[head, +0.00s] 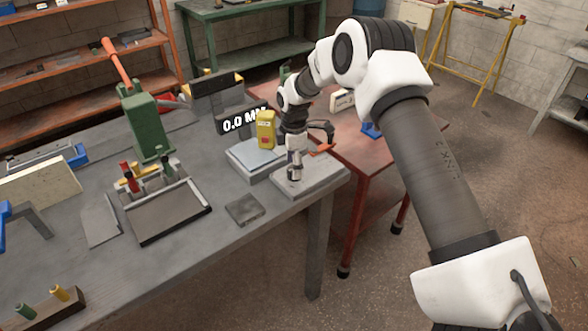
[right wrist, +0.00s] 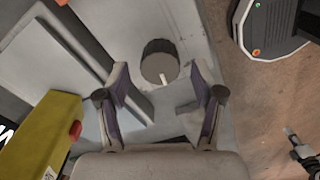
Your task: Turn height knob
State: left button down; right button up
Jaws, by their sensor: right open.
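The height knob (right wrist: 159,58) is a dark round cylinder with a pale pointer mark, seen in the right wrist view on a light grey base (right wrist: 185,20). My right gripper (right wrist: 162,80) is open, with one finger on each side of the knob's near edge; I cannot tell whether either touches it. In the head view my right gripper (head: 294,172) points down over the grey base (head: 318,179) at the bench's right end, and the knob is hidden there. A dark display (head: 240,120) reads 0.0 MM. My left gripper is not in view.
A yellow box (head: 266,130) with a red button stands close beside my right gripper. A dark plate (head: 242,209) and a tray (head: 170,215) lie on the grey bench (head: 265,222). A red table (head: 375,150) stands behind the bench's right end.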

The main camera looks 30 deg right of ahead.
notch_tip(320, 180, up, 10)
jog(key=shift+a+f, duration=0.1)
dwell(0.4)
